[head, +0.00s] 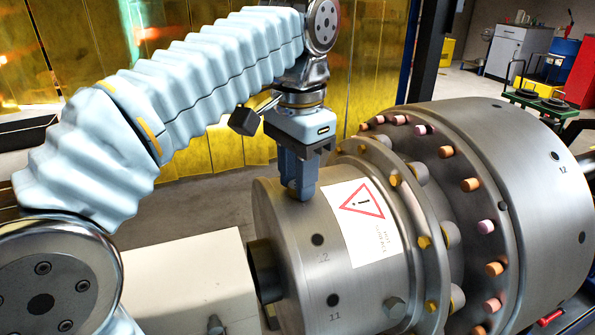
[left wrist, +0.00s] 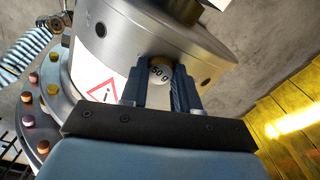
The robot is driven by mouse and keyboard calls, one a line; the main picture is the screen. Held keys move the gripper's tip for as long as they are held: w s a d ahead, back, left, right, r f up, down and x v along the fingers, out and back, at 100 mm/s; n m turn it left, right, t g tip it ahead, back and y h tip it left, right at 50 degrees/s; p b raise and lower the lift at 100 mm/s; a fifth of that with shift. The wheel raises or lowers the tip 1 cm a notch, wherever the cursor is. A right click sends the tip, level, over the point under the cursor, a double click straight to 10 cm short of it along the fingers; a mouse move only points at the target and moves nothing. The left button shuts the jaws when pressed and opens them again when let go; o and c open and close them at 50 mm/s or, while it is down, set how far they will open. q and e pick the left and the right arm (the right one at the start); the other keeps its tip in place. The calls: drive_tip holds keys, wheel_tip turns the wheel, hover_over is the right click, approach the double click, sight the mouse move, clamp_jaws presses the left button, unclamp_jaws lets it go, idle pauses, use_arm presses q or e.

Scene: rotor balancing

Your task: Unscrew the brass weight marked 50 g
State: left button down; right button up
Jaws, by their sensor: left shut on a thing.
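The brass weight marked 50 g (left wrist: 160,70) sits at the curved side of the steel rotor hub (left wrist: 125,40), between my left gripper's fingers in the left wrist view. My left gripper (head: 301,192) reaches down from above onto the top of the hub (head: 290,230) in the head view. It is shut on the weight, its fingers (left wrist: 160,90) on either side. The fingers hide the weight in the head view. The weight's thread and seat cannot be seen. My right gripper is in neither view.
A white label with a red warning triangle (head: 361,222) is on the hub, right of the gripper. Flanges and a large drum (head: 520,150) with pink, orange and yellow plugs extend right. A pale flat surface (head: 190,285) lies at the lower left. Yellow translucent screens (head: 375,60) stand behind.

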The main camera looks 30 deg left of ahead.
use_arm(q)
drive_tip(key=shift+r+n+p, duration=0.55)
drive_tip(key=shift+n+p, duration=0.35)
drive_tip(key=shift+n, duration=0.1)
drive_tip(key=shift+f+n, duration=0.45)
drive_tip(key=shift+n, duration=0.55)
drive_tip(key=n, duration=0.4)
drive_tip(key=shift+b, duration=0.3)
drive_tip(key=n, duration=0.9)
drive_tip(key=shift+n, duration=0.3)
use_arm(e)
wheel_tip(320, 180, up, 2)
